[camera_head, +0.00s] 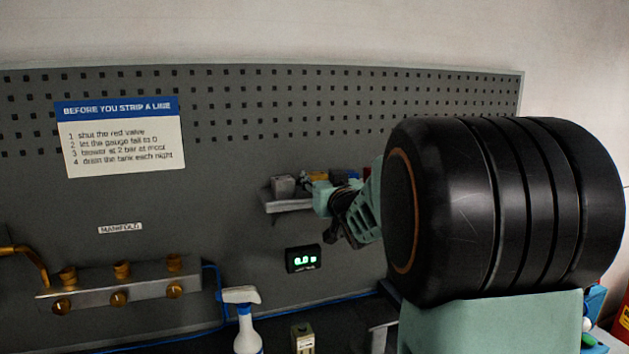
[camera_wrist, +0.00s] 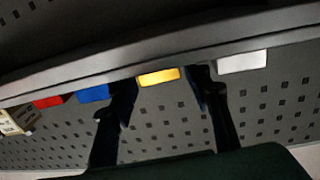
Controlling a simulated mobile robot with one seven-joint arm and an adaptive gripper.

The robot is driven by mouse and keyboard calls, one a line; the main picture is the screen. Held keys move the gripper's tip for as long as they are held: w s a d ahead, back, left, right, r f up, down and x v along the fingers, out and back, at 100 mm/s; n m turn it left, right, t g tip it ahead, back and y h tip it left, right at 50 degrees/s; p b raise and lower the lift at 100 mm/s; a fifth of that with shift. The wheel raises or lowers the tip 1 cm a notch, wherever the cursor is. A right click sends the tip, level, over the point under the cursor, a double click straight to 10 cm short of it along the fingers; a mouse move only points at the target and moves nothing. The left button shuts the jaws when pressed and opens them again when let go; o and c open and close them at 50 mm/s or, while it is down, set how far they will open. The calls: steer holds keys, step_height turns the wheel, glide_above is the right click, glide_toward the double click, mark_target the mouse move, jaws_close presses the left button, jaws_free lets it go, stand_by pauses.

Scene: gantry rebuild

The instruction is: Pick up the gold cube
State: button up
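The gold cube (camera_wrist: 159,77) is a bright yellow block on the shelf, seen in the wrist view, which looks upside down. My gripper (camera_wrist: 164,82) is open. How far the fingertips reach in depth I cannot tell. In the head view my gripper is at the shelf, and a small yellow patch (camera_head: 320,176) shows just above it. The rest of the cube is hidden there.
A blue block (camera_wrist: 93,93) and a red block (camera_wrist: 48,102) lie left of the gold cube; a pale grey block (camera_wrist: 242,62) lies right. The shelf (camera_head: 289,204) is narrow, against a pegboard (camera_head: 230,140). A gauge display (camera_head: 303,259) sits below, with a spray bottle (camera_head: 243,318) lower left.

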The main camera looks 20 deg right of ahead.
steer(key=c, duration=1.1)
steer(key=shift+r, duration=0.15)
